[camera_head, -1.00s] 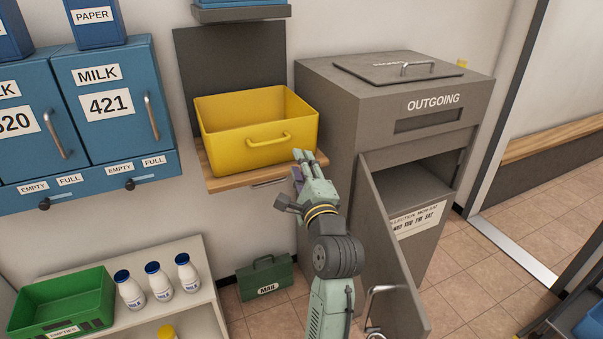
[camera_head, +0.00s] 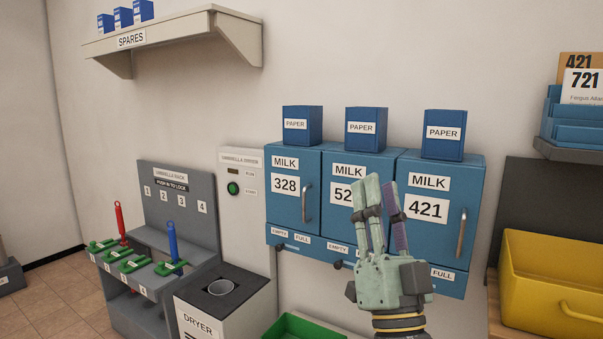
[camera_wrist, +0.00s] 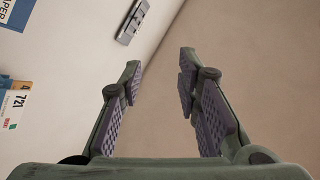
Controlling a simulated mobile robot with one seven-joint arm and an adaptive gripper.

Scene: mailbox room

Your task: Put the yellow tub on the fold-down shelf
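The yellow tub (camera_head: 545,285) sits on the wooden fold-down shelf (camera_head: 496,318) at the right edge of the head view. Both are cut off by the frame, and only the shelf's left end shows. My gripper (camera_head: 374,195) is raised in front of the blue milk boxes, left of the tub and apart from it. In the wrist view my gripper (camera_wrist: 158,88) has its two fingers spread with nothing between them. The tub does not show in the wrist view.
Blue milk boxes (camera_head: 436,180) with paper boxes on top line the wall. A grey umbrella rack (camera_head: 180,212) and a dryer (camera_head: 232,300) stand to the left. A spares shelf (camera_head: 190,38) hangs above. A green tray (camera_head: 300,327) shows low in front.

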